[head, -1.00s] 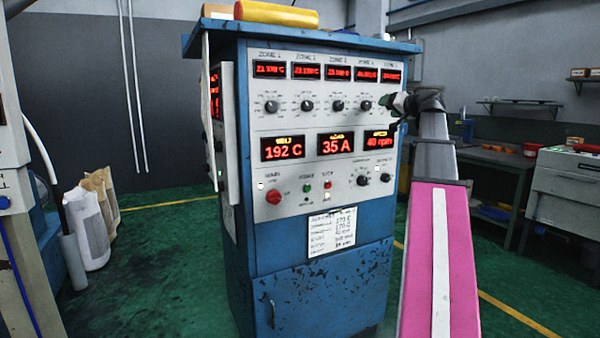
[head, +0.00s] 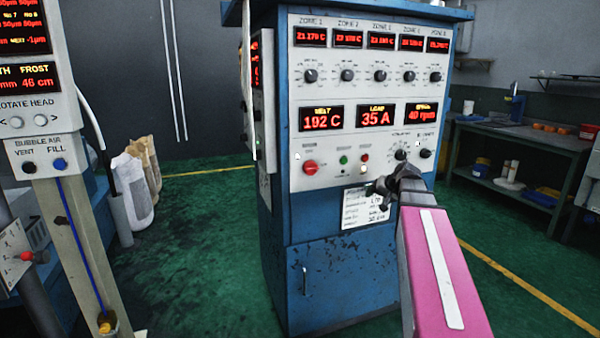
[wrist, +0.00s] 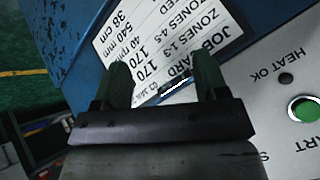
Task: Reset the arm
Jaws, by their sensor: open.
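My gripper (head: 378,190) is at the end of my pink arm, in front of the lower part of the control cabinet's panel in the head view. In the wrist view my gripper (wrist: 165,85) has its two dark fingers apart with nothing held between them. Beyond the fingers is the white job card (wrist: 165,45), which also hangs below the panel in the head view (head: 362,207). The blue control cabinet (head: 335,265) has zone displays and knobs, with readouts of 192 C, 35 A and 40 rpm. Whether the fingers touch anything is not clear.
A panel post (head: 45,150) with displays and buttons stands at the left. A workbench (head: 530,135) stands at the back right. Green floor (head: 200,230) is open between the post and the cabinet.

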